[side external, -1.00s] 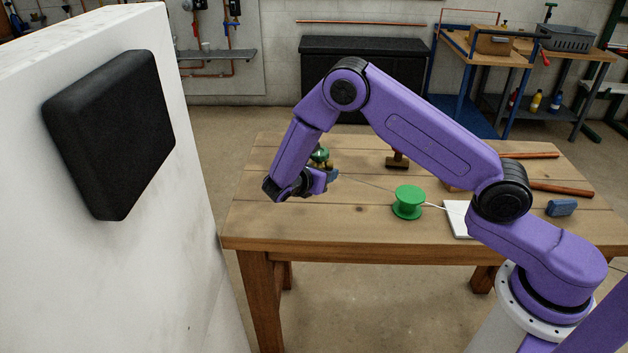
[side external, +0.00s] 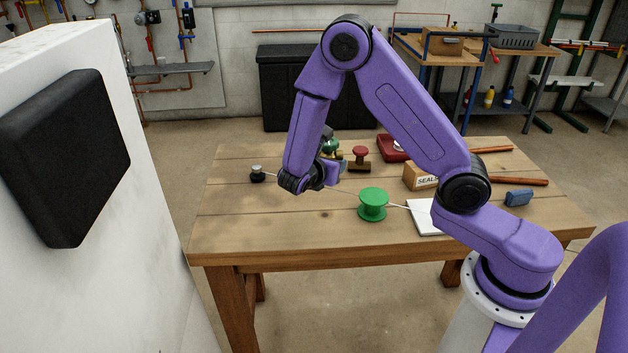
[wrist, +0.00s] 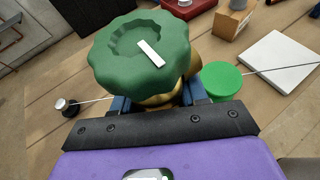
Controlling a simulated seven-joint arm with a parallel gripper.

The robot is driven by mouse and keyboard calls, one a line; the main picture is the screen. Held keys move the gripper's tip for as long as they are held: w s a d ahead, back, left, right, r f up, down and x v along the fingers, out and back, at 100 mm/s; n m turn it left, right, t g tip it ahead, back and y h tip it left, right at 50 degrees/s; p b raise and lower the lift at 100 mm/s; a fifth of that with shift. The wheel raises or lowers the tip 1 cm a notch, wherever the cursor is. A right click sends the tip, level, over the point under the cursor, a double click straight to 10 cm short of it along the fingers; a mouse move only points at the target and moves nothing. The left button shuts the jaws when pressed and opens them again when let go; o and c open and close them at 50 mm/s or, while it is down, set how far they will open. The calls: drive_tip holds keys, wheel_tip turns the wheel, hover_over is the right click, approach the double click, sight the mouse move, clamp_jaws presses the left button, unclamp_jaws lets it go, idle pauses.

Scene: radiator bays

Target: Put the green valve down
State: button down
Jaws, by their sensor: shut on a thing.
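The green valve has a lobed green handwheel with a white mark and a brass body. It fills the upper middle of the wrist view (wrist: 140,52), and its green top shows small, partly hidden by my arm, in the side view (side external: 331,146). My gripper (wrist: 160,102) is shut on the brass body with its blue fingers, the handwheel facing the wrist camera. In the side view my gripper (side external: 332,170) is over the left-middle of the wooden table (side external: 300,235). I cannot tell whether the valve touches the tabletop.
A small black weight (side external: 257,175) is to the left. A red-topped valve (side external: 360,156) and a cardboard box (side external: 420,177) are nearby. The table's front left is clear.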

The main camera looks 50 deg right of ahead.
drive_tip(key=d, duration=0.8)
drive_tip(key=w+d+f, duration=0.1)
drive_tip(key=w+f, duration=0.2)
drive_tip(key=w, duration=0.1)
drive_tip(key=w+d+f, duration=0.1)
drive_tip(key=w+f, duration=0.2)
drive_tip(key=w, duration=0.2)
drive_tip(key=w+d+f, duration=0.1)
drive_tip(key=w+f, duration=0.2)
drive_tip(key=w, duration=0.1)
drive_tip(key=shift+w+d+f, duration=0.15)
drive_tip(key=shift+d+f, duration=0.1)
drive_tip(key=shift+d, duration=0.1)
drive_tip(key=shift+w+f, duration=0.15)
drive_tip(key=shift+f, duration=1.55)
drive_tip(key=shift+f, duration=0.15)
drive_tip(key=c, duration=0.6)
unclamp_jaws()
